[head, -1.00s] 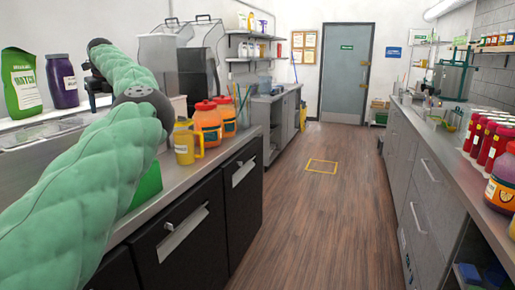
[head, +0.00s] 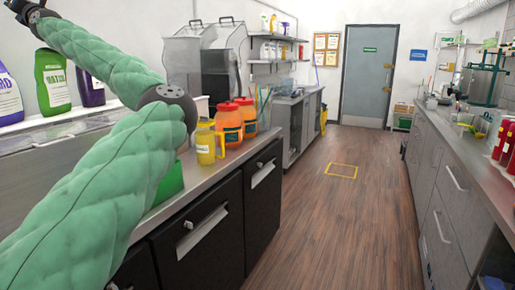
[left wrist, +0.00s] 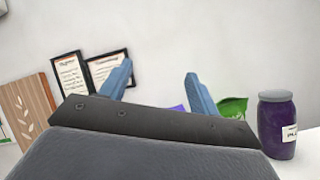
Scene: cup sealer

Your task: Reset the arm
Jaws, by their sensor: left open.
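My left arm, in a green padded sleeve, comes in from the left in the head view. It bends at a dark elbow joint above the left counter, and its forearm reaches up to the top left corner. The gripper itself is not clear there. In the left wrist view my left gripper (left wrist: 159,78) shows two blue fingers spread apart with nothing between them, facing a white wall. My right gripper is in neither view.
A yellow jug (head: 206,143) and an orange jar (head: 229,124) stand on the left counter near my elbow. A green bottle (head: 53,82) and a purple jar (left wrist: 277,125) stand near the wall. Two framed notices (left wrist: 109,67) are behind the fingers. The wooden floor aisle is clear.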

